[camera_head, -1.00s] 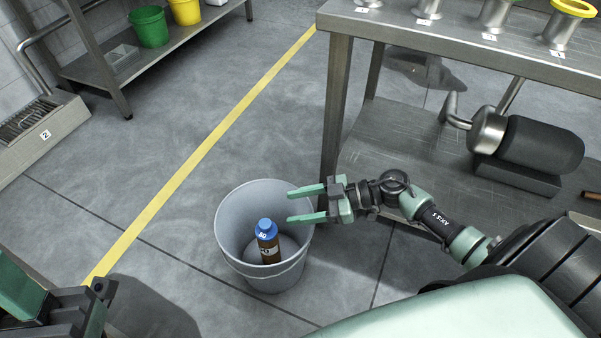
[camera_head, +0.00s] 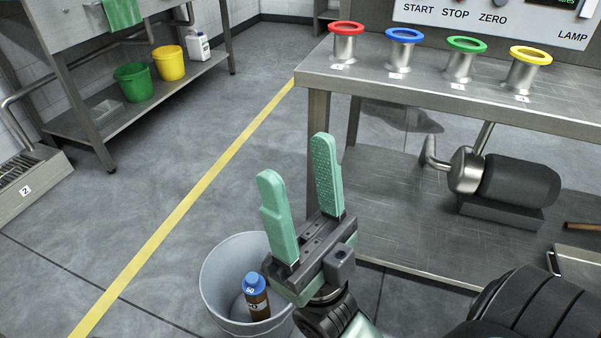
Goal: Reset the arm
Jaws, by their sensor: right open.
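My right gripper (camera_head: 300,202) is open and empty, its two green fingers pointing up and away. It is raised in front of the steel table and partly covers the right rim of a grey bucket (camera_head: 222,278). A brown bottle with a blue cap (camera_head: 256,297) stands inside the bucket, leaning slightly, apart from the gripper. My left gripper is not in view.
A steel table (camera_head: 420,92) bears red, blue, green and yellow-ringed metal ports, with a motor (camera_head: 515,180) on its lower shelf. Green (camera_head: 133,82) and yellow (camera_head: 168,62) buckets stand on a left shelf. Floor around the yellow line is clear.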

